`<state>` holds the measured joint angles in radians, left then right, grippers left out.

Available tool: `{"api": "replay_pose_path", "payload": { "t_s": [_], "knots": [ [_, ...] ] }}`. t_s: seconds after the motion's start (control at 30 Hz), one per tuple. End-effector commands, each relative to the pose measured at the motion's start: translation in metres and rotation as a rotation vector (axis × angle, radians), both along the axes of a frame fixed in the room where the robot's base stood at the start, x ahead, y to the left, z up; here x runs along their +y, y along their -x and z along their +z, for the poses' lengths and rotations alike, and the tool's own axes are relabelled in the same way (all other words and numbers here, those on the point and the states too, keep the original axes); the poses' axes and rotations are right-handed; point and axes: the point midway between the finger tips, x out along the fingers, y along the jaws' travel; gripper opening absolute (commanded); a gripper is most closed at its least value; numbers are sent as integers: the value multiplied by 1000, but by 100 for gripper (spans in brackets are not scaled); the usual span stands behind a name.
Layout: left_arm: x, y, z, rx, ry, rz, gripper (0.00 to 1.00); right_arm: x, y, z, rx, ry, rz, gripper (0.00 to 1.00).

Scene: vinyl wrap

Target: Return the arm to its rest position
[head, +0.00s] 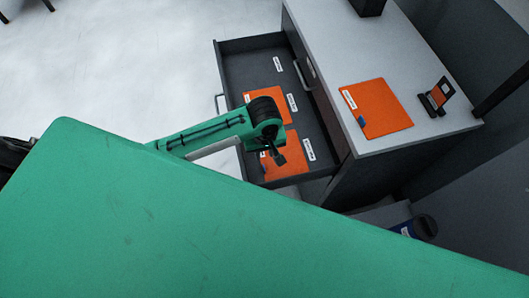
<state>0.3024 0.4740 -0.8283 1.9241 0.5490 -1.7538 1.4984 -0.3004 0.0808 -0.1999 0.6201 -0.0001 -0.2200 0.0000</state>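My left arm comes in from the left, green with a dark wrist. Its gripper (276,157) hangs over the open drawer (238,62) of the cabinet, above an orange sheet. The fingers are small and dark in this view, so I cannot tell whether they are open or shut. I see nothing clearly held in them. My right gripper is not in view. A large green part of my own body hides the lower part of the picture.
Orange sheets (290,165) and white labels lie in the drawer. On the cabinet top (345,40) are another orange sheet (381,110), a small dark stand (437,97) and a dark object (368,6). A dark blue item (424,228) sits low beside the cabinet.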

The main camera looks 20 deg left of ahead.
Motion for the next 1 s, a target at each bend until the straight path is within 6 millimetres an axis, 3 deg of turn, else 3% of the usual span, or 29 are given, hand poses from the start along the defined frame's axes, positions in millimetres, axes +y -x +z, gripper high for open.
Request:
{"api": "replay_pose_path", "payload": {
  "t_s": [0.5, 0.77, 1.0],
  "knots": [
    [-4, 4, 0, -8, 17, -23, 26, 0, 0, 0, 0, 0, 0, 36],
    [-25, 38, 12, -99, 140, -256, 26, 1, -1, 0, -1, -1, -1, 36],
    [-8, 72, 28, -237, 159, -467, 26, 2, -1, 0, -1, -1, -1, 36]
  ]
}}
